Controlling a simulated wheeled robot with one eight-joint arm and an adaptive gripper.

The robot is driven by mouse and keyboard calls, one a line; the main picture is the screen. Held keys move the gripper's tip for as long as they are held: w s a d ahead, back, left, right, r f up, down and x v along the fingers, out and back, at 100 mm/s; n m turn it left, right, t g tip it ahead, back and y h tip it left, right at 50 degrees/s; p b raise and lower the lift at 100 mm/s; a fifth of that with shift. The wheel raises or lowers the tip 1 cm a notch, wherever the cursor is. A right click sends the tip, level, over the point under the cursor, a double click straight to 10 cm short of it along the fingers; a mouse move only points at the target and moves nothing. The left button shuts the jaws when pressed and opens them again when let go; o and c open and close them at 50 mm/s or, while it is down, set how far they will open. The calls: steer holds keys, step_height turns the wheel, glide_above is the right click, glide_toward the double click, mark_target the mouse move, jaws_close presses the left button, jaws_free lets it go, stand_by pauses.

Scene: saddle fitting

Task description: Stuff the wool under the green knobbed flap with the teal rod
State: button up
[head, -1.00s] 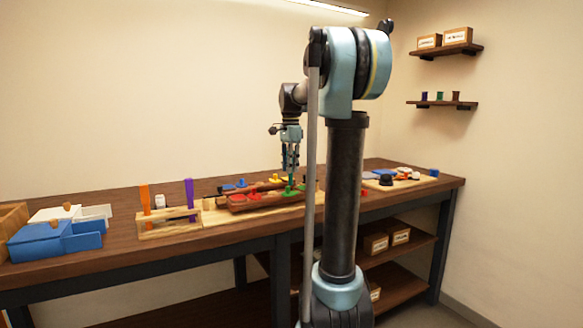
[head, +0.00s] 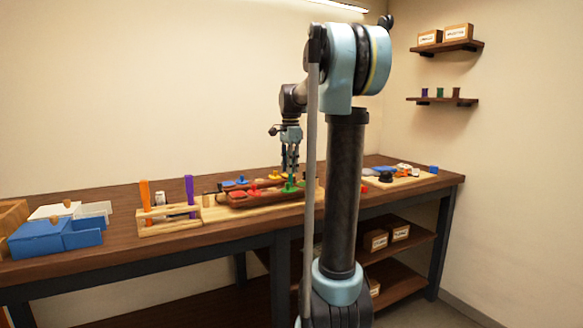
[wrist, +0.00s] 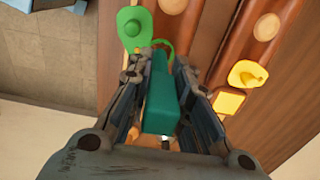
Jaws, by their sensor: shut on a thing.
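My gripper (wrist: 163,100) is shut on the teal rod (wrist: 160,105), which lies between its two fingers in the wrist view. The green knobbed flap (wrist: 133,24) is just beyond the fingers, at the upper left. A thin green edge shows beside the rod's far end; I cannot tell whether the rod's tip touches the flap or goes under it. In the head view my gripper (head: 290,168) points down over the green flap (head: 290,187) on the brown saddle form. I cannot make out the wool.
A yellow knobbed flap (wrist: 247,74) lies right of my gripper. In the head view, a rack (head: 168,216) with an orange and a purple tool stands left. A blue box (head: 40,238) is at the far left. Small items lie on a board (head: 410,180) at the right.

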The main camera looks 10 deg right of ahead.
steer(key=shift+f, duration=0.8)
stand_by(0.9)
steer(key=shift+r, duration=4.05)
